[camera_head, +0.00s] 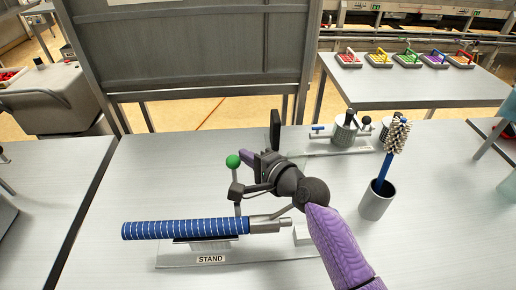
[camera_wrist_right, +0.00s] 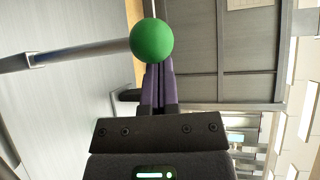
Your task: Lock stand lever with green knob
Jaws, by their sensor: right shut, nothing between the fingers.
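The green knob (camera_head: 233,161) tops a thin lever that rises from the stand (camera_head: 165,260), which bears a "STAND" label. A blue striped cylinder (camera_head: 185,229) lies across the stand, with a grey metal end at its right. My right gripper (camera_head: 246,157) is beside the knob, on its right. Its purple fingers are closed together with nothing between them. In the right wrist view the green knob (camera_wrist_right: 151,40) is just past the shut fingertips (camera_wrist_right: 158,68); I cannot tell whether they touch. The lever rod runs left from it there. My left gripper is not in view.
A grey cup (camera_head: 377,203) with a brush (camera_head: 392,150) stands right of my arm. A clear-based fixture with metal cylinders (camera_head: 344,131) is behind it. A grey panel (camera_head: 190,50) stands behind the table.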

